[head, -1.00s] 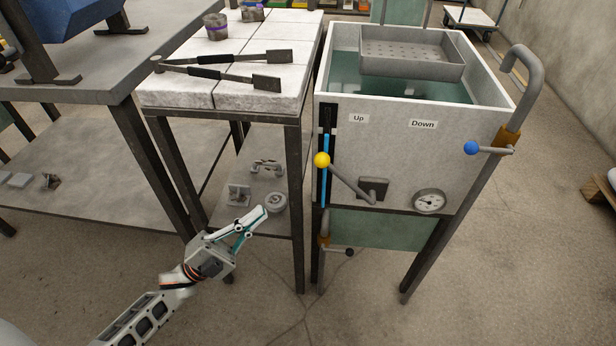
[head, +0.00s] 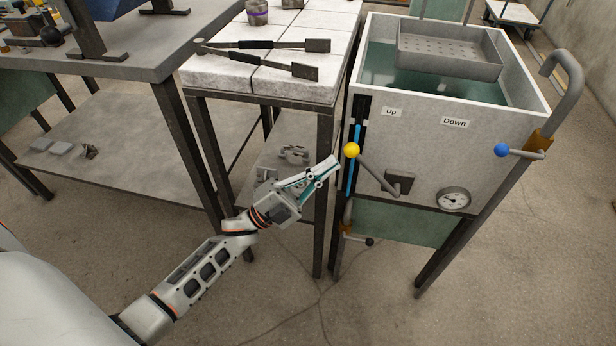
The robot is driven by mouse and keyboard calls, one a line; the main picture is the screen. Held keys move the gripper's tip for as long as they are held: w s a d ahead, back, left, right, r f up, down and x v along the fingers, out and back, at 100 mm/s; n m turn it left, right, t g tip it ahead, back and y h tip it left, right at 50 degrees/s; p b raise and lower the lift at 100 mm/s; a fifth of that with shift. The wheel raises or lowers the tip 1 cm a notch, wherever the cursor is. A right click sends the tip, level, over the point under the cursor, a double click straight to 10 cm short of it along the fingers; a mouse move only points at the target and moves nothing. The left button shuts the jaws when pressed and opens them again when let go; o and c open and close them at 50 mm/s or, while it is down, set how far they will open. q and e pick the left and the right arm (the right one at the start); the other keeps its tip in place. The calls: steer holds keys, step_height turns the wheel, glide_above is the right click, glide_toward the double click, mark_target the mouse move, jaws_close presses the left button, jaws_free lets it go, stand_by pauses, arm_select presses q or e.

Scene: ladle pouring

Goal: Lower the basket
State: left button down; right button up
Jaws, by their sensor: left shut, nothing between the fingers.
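The perforated metal basket (head: 450,66) hangs at the top of the white tank (head: 420,157), above the greenish water (head: 400,72). A lever with a yellow knob (head: 352,150) is on the tank's front, its knob turned to the left below the "Up" label (head: 391,112). The "Down" label (head: 454,122) is to its right. My left gripper (head: 334,164) is shut and empty. In the picture it is just left of and slightly below the yellow knob, apart from it. My right gripper is not in view.
A blue-knobbed valve (head: 502,150) and a bent pipe (head: 566,85) are at the tank's right side. A dial gauge (head: 453,199) is low on the front. A brick-topped table (head: 240,80) with tongs (head: 270,58) stands left of the tank. The floor in front is clear.

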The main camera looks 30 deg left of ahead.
arm_select(q)
steer(key=shift+x, duration=0.8)
